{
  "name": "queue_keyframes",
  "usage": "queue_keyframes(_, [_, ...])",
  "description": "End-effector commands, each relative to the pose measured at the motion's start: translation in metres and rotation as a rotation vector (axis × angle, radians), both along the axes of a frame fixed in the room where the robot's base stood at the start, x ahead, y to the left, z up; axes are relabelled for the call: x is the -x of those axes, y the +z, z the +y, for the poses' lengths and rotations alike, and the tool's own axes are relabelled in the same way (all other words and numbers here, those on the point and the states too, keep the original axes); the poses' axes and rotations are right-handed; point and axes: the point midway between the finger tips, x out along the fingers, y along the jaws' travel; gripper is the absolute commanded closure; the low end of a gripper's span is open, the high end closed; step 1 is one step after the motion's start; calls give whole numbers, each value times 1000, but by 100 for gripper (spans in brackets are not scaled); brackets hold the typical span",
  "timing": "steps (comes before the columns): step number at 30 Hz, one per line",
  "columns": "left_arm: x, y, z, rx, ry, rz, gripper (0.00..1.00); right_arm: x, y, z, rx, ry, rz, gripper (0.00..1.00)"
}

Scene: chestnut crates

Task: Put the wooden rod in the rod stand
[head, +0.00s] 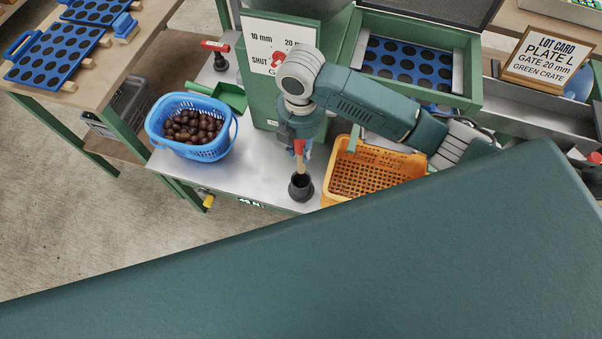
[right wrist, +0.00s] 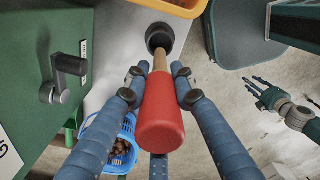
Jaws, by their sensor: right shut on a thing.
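The wooden rod has a pale shaft (head: 300,165) and a red handle, which shows large in the right wrist view (right wrist: 160,118). My right gripper (head: 299,140) is shut on the rod and holds it nearly upright, handle up. The rod stand (head: 301,189) is a black cup on a round base on the metal bench top. The rod's lower end is at the cup's mouth; I cannot tell whether it is inside. In the right wrist view the stand (right wrist: 160,37) lies just beyond the shaft's end. My left gripper (right wrist: 262,94) is off to the right there, its fingers apart and empty.
A blue basket of chestnuts (head: 191,151) stands left of the stand, and an orange crate (head: 340,182) stands close on its right. A green machine (head: 258,91) rises behind. A large dark green surface covers the lower part of the head view.

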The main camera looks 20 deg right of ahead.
Motion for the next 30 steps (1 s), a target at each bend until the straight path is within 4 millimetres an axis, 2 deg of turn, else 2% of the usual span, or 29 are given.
queue_keyframes(1, [0, 1, 0, 0, 0, 1, 60, 2, -14, 0, 1, -2, 6, 100])
queue_keyframes(6, [1, 3, 0, 0, 1, 2, 60, 1, -59, 0, 2, -2, 4, 100])
queue_keyframes(10, [2, 3, 0, 0, 1, 2, 60, 1, -83, 0, 0, -2, 1, 100])
queue_keyframes(16, [2, 3, 0, 0, 1, 2, 60, 0, -100, 0, 0, -1, 0, 100])
queue_keyframes(22, [2, 3, 0, 0, 1, 2, 60, 0, -128, 0, 0, -2, 1, 100])
queue_keyframes(30, [2, 3, 0, 0, 0, 2, 60, 0, -134, 0, 0, -1, -1, 100])
